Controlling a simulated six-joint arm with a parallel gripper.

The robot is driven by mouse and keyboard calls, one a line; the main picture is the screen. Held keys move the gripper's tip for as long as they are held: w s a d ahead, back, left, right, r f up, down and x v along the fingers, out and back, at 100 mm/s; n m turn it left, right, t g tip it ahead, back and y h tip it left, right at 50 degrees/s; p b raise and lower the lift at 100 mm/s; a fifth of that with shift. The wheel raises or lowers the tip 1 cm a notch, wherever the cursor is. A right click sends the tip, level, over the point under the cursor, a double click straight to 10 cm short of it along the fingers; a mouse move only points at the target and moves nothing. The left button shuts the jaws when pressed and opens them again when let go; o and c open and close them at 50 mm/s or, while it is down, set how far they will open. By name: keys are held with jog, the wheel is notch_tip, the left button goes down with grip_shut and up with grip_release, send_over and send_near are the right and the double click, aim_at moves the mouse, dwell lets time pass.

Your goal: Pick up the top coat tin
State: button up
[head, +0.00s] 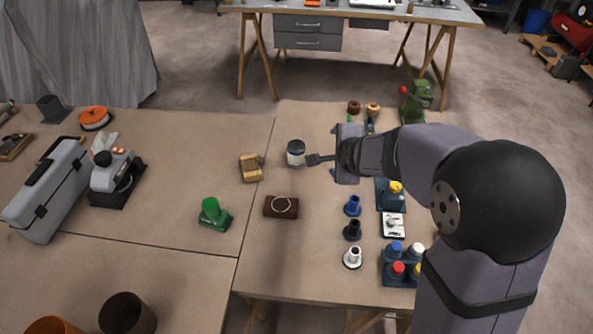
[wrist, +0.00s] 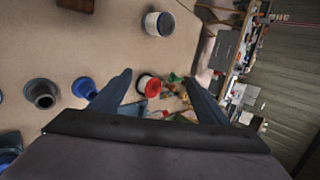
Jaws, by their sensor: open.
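A white tin with a dark blue band (head: 296,153) stands upright on the brown bench, just left of my gripper. It also shows near the top of the wrist view (wrist: 159,23), outside the fingers. My gripper (head: 313,159) is open and empty, its tips pointing towards this tin and apart from it. In the wrist view a round red-and-white thing, perhaps another tin (wrist: 149,86), appears between the spread fingers (wrist: 160,78), beyond them. My arm seems to hide it in the head view. No label is legible, so I cannot tell which is the top coat.
Blue (head: 352,206), black (head: 352,230) and white (head: 352,257) funnel-like pieces stand on the near side. A tan brush-like block (head: 250,168) and a dark brown block with a ring (head: 281,207) lie left. The bench around the blue-banded tin is mostly clear.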

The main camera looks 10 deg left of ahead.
aim_at(296, 140)
jog(key=w+a+f+m+t+b, duration=0.2)
jog(key=w+a+m+b, duration=0.1)
jog(key=w+m+b, duration=0.1)
jog(key=w+a+f+m+t+b, duration=0.2)
jog(key=w+a+m+b, duration=0.2)
jog(key=m+b, duration=0.1)
jog(key=w+a+f+m+t+y+b, duration=0.1)
jog(key=w+a+f+m+t+b, duration=0.1)
jog(key=w+a+m+t+b, duration=0.1)
jog(key=shift+w+a+f+m+b, duration=0.15)
jog(key=shift+w+m+b, duration=0.45)
jog(key=shift+m+b, duration=0.7)
jog(key=shift+w+a+m+t+b, duration=0.4)
jog(key=shift+a+m+t+b, duration=0.1)
jog(key=shift+m+b, duration=0.45)
jog(key=shift+a+m, duration=0.15)
jog(key=shift+m, duration=0.4)
jog(key=shift+f, duration=3.3)
jog(key=shift+w+a+f+p, duration=0.1)
jog(key=shift+w+a+p, duration=0.1)
jog(key=shift+w, duration=1.1)
jog(key=shift+w+a+p, duration=0.2)
jog(key=shift+w, duration=1.05)
jog(key=c, duration=1.4)
